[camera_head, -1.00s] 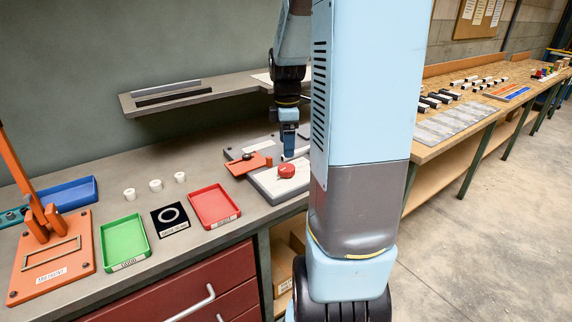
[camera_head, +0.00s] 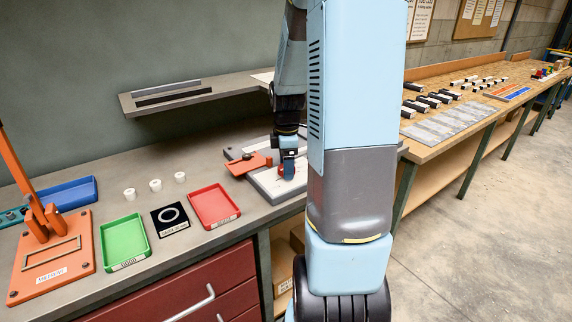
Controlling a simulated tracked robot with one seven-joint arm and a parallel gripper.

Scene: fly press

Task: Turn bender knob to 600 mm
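The bender (camera_head: 268,184) is a grey plate with an orange arm (camera_head: 249,164) on the grey bench, left of my arm. Its red round knob (camera_head: 281,170) is mostly hidden behind my gripper (camera_head: 287,176). My gripper points down at the knob, at or just above it. I cannot tell whether it touches the knob or whether its fingers are open. The knob's scale and setting cannot be read.
A red tray (camera_head: 214,206), a black mat with a ring (camera_head: 170,218), a green tray (camera_head: 124,243) and several white rings (camera_head: 155,185) lie to the left. An orange press (camera_head: 53,255) stands at far left. A grey shelf (camera_head: 200,95) juts out behind.

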